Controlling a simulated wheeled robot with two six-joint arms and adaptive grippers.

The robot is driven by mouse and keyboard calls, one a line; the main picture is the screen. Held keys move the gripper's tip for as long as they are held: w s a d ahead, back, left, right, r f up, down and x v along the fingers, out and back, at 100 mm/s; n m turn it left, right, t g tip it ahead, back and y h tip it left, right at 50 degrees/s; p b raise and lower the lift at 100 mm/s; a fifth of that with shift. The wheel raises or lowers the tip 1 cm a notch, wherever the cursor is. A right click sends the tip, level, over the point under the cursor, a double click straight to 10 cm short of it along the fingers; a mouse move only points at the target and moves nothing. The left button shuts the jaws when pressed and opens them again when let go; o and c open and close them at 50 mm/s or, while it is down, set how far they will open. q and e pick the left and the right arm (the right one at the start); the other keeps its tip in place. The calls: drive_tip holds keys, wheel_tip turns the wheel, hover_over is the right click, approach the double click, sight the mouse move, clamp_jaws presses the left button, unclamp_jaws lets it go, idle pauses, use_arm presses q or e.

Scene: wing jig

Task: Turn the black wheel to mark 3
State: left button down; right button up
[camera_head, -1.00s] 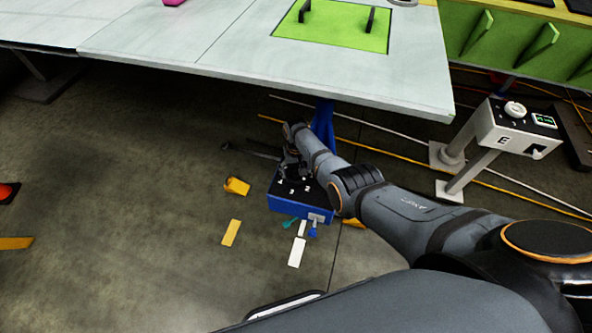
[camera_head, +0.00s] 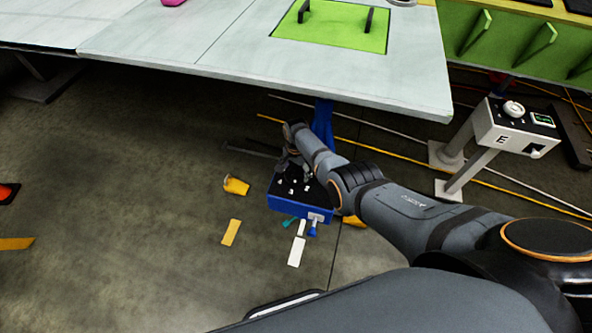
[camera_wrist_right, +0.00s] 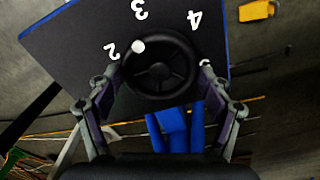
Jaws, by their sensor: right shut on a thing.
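The black wheel (camera_wrist_right: 160,72) sits on a dark panel with white numbers, seen in the right wrist view. A white dot (camera_wrist_right: 138,46) on its rim lies at its upper left, between the marks 2 (camera_wrist_right: 112,50) and 3 (camera_wrist_right: 139,9). Mark 4 (camera_wrist_right: 194,20) is at the upper right. Another mark at the right is partly hidden by a finger. My right gripper (camera_wrist_right: 162,80) has its two fingers closed on opposite sides of the wheel. In the head view the panel tops a blue box (camera_head: 300,204), and my right arm covers part of it. My left gripper is not seen.
A pale table (camera_head: 270,65) with a green plate (camera_head: 335,28) overhangs behind the box. A white control stand (camera_head: 515,135) marked E is at the right. Yellow pieces (camera_head: 236,186) and strips lie on the floor. Open floor extends to the left.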

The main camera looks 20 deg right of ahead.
sight(296, 172)
drive_tip(key=shift+m, duration=1.1)
drive_tip(key=o, duration=1.1)
wheel_tip(296, 172, up, 8)
drive_tip(key=shift+f, duration=0.25)
